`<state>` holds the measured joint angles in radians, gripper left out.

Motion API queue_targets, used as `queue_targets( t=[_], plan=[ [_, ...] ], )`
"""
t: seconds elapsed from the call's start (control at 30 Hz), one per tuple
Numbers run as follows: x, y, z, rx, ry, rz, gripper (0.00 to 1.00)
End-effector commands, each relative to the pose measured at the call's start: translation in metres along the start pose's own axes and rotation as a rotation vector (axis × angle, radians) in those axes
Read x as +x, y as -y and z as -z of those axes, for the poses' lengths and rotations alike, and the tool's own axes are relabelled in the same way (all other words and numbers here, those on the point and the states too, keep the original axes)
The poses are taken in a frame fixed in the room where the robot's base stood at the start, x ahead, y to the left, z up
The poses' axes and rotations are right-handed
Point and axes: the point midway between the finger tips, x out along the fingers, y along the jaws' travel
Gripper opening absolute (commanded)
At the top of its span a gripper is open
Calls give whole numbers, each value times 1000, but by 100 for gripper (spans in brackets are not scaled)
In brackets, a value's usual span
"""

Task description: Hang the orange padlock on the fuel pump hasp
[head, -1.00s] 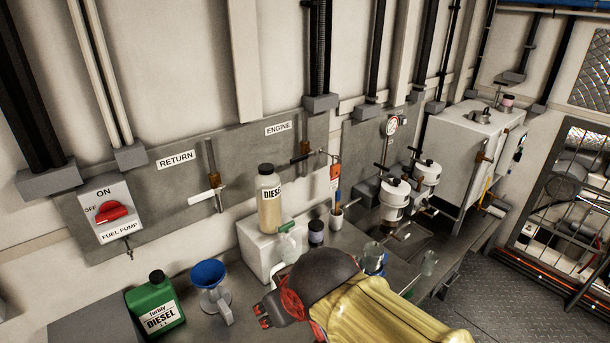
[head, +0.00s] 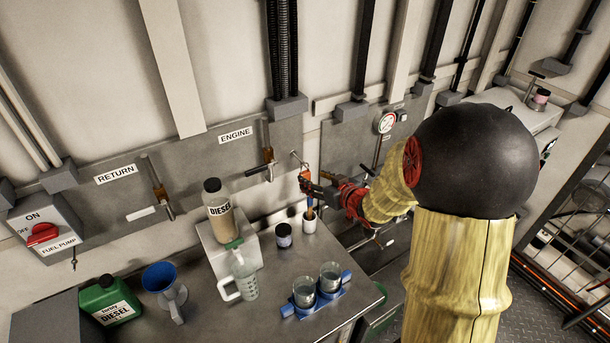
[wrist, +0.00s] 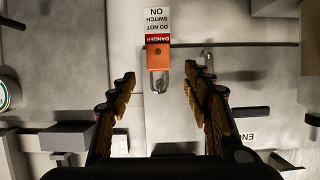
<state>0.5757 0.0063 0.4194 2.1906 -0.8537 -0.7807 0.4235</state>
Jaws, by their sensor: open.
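The orange padlock (head: 304,178) hangs from a peg on the grey wall panel, right of the ENGINE label. In the wrist view, which is upside down, the padlock (wrist: 158,58) shows with its metal shackle and a red and white danger tag. My gripper (head: 313,187) is at the padlock in the head view and partly covers it. In the wrist view my gripper (wrist: 158,88) is open, a finger on either side of the shackle, touching neither side. The fuel pump switch box (head: 42,232) is at far left, with a small hasp (head: 73,263) below it.
Below the panel, the bench (head: 345,312) holds a diesel bottle (head: 219,212), a jug (head: 241,283), glasses in a blue holder (head: 316,301), a dark jar (head: 284,235) and a pen cup (head: 309,223). A blue funnel (head: 162,280) and green can (head: 109,302) stand left.

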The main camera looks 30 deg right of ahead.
Motion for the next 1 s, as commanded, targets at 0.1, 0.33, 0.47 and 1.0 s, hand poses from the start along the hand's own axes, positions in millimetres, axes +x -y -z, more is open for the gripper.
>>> queue_targets(
  t=[0.1, 0.33, 0.47, 1.0],
  plan=[
    [15, 1, -2, 0, 0, 2, 50],
    [41, -1, 0, -1, 0, 1, 50],
    [59, -2, 1, -1, 1, 0, 50],
    [71, -2, 3, -1, 0, -2, 42]
  ],
)
